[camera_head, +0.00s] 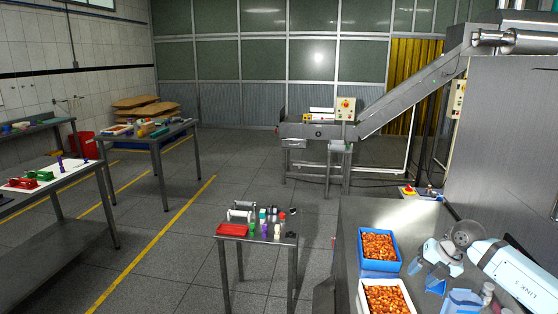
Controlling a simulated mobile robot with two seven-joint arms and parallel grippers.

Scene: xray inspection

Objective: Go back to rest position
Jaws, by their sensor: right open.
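My right arm comes in from the lower right, and its gripper (424,279) is over the metal table (352,225) at the right. The blue fingers are apart, with nothing visible between them. A blue crate (361,249) filled with orange-brown pieces stands on that table, left of the gripper. A white crate (363,296) with similar pieces stands in front of it, cut off by the bottom edge. The gripper appears apart from both crates. My left gripper is not in view.
A blue object (461,303) and small bottles (488,290) are close below my right arm. A yellow-and-red stop button (408,191) is at the table's far end. A small table (258,240) with a red tray and bottles stands left. A conveyor (400,100) is behind.

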